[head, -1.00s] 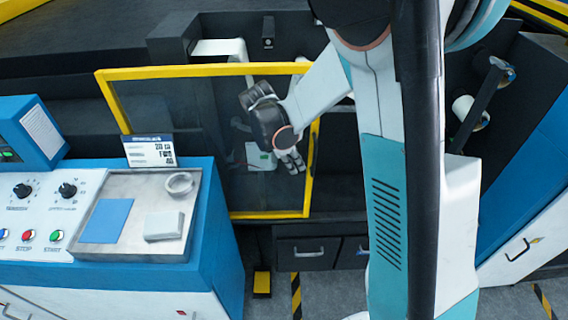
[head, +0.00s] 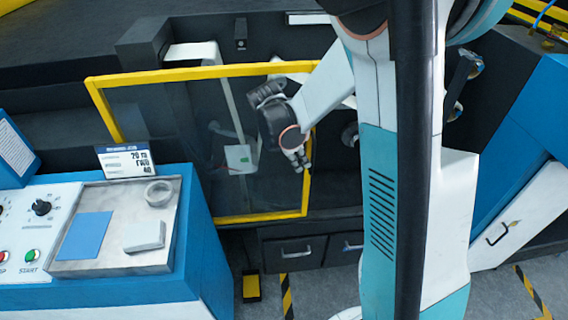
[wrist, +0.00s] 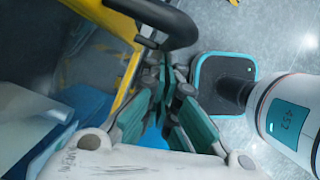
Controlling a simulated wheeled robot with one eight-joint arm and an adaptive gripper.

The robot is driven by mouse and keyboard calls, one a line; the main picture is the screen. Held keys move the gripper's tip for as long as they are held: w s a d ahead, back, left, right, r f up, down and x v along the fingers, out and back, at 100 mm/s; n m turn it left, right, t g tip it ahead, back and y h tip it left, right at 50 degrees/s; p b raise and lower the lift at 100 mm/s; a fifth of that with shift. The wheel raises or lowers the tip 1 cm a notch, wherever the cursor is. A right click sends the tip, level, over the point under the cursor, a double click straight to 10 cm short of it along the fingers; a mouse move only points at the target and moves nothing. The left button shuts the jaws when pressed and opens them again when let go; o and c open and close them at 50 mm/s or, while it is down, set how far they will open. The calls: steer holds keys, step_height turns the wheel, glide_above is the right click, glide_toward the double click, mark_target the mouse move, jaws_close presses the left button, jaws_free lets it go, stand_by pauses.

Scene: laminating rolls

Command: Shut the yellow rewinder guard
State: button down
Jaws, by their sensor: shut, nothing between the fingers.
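The rewinder guard (head: 255,218) is a yellow frame around a clear panel, standing in front of the dark machine bay in the head view. How far it is swung out is hard to tell. My gripper (head: 301,161) is at the guard's right edge, its fingers shut and empty. In the wrist view my gripper (wrist: 165,95) has its fingertips close to a dark curved handle (wrist: 183,30) beside the yellow frame (wrist: 120,20). Whether they touch the handle is unclear.
At left, a blue cabinet (head: 200,235) bears a metal tray (head: 100,262) with a ring, a blue sheet and a grey block, plus control knobs. Dark drawers (head: 292,254) lie below the guard. A blue and white cabinet (head: 535,205) stands at right. Grey floor shows between.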

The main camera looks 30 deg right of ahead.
steer(key=s+d, duration=0.4)
steer(key=d, duration=0.8)
steer(key=s+d, duration=0.5)
steer(key=d, duration=0.7)
steer(key=s+d, duration=0.4)
steer(key=d, duration=0.9)
steer(key=shift+s+b, duration=0.2)
steer(key=shift+b, duration=0.2)
steer(key=shift+d, duration=0.1)
